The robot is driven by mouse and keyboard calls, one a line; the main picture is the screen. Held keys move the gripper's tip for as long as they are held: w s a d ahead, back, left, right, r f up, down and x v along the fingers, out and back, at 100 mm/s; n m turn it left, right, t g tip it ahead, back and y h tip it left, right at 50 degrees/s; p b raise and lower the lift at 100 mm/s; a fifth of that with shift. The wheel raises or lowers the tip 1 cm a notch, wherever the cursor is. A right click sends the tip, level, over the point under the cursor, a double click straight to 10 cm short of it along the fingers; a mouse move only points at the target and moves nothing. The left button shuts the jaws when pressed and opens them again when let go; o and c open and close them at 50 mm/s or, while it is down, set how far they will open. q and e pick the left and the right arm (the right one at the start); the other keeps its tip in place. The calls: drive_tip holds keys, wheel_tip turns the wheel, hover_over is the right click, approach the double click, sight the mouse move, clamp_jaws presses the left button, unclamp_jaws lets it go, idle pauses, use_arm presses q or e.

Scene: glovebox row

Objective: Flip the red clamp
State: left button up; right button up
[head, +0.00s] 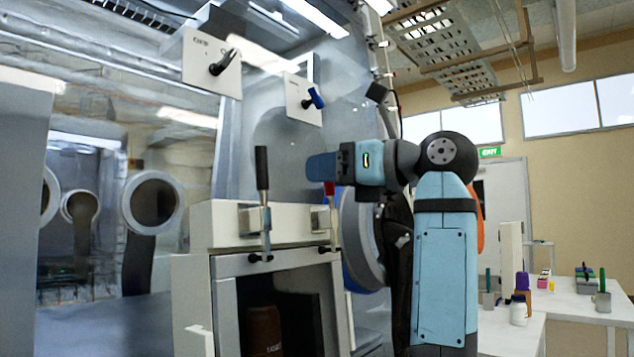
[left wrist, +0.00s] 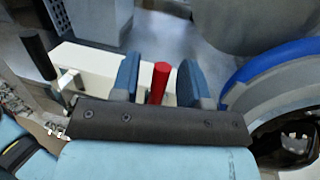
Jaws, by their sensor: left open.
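The red clamp (head: 329,188) stands at the right front of the white box top, its handle upright. In the left wrist view the red handle (left wrist: 159,82) stands between the two blue fingers of my left gripper (left wrist: 160,62), with a gap visible on both sides. In the head view my left gripper (head: 318,167) reaches in level at the top of the red handle and hides its upper end. The gripper is open. The clamp's lower part shows only small in the head view. My right gripper is in neither view.
A black-handled clamp (head: 262,168) stands upright left of the red one. Below is an open chamber holding a brown bottle (head: 262,330). Switch panels (head: 212,62) hang above. A round port with a blue rim (left wrist: 270,72) lies close right. A white table (head: 575,303) stands at right.

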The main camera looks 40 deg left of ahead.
use_arm(q)
drive_tip(key=shift+s+a, duration=0.15)
drive_tip(key=shift+a, duration=0.85)
clamp_jaws()
